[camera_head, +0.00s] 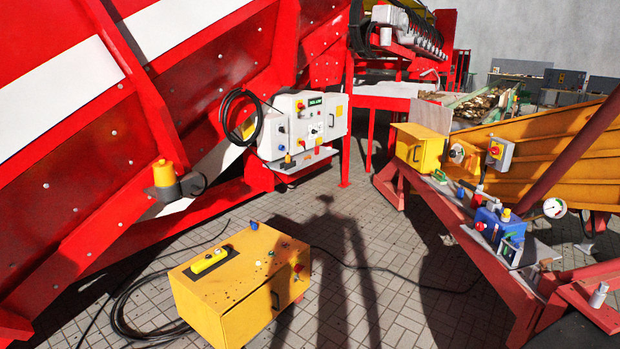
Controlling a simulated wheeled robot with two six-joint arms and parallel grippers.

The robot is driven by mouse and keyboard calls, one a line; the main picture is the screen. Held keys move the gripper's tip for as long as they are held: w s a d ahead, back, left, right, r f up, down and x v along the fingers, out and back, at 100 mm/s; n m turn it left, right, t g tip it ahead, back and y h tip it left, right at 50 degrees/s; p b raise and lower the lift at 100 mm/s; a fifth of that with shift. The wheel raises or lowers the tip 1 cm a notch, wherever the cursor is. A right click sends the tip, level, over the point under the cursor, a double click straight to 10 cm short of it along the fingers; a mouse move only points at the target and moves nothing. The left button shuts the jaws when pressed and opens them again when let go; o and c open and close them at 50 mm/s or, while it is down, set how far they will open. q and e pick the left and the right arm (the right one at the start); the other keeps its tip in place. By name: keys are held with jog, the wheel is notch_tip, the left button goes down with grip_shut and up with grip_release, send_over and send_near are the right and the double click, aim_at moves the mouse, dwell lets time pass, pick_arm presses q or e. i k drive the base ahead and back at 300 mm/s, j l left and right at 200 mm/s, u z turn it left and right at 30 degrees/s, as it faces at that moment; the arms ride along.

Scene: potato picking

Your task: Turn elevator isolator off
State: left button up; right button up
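A grey isolator box (499,154) with a red and yellow rotary switch is mounted on the side of the yellow elevator-like machine (552,150) at the right. No readable label shows on it, and its switch position is too small to tell. A white control cabinet (316,122) on the red machine also has a red and yellow switch. A yellow floor box (225,306) has a red knob on its right side. I cannot tell from labels which switch is the elevator's. Neither of my grippers is in view.
Black cable (125,310) lies beside the floor box and runs across the paving. The paved floor (390,265) between the machines is mostly clear.

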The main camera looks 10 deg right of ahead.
aim_at(495, 150)
jog(key=i+l+z, duration=0.25)
jog(key=i+z, duration=0.15)
jog(key=i+l+z, duration=0.1)
jog(key=i+z, duration=0.35)
jog(key=i, duration=0.15)
jog(key=i+j+z, duration=0.1)
jog(key=i+z, duration=0.3)
jog(key=i+j+z, duration=0.25)
jog(key=i+z, duration=0.2)
jog(key=i+j+z, duration=0.1)
jog(key=i, duration=0.35)
jog(key=i+j, duration=0.1)
jog(key=i, duration=0.3)
jog(key=l+z, duration=0.05)
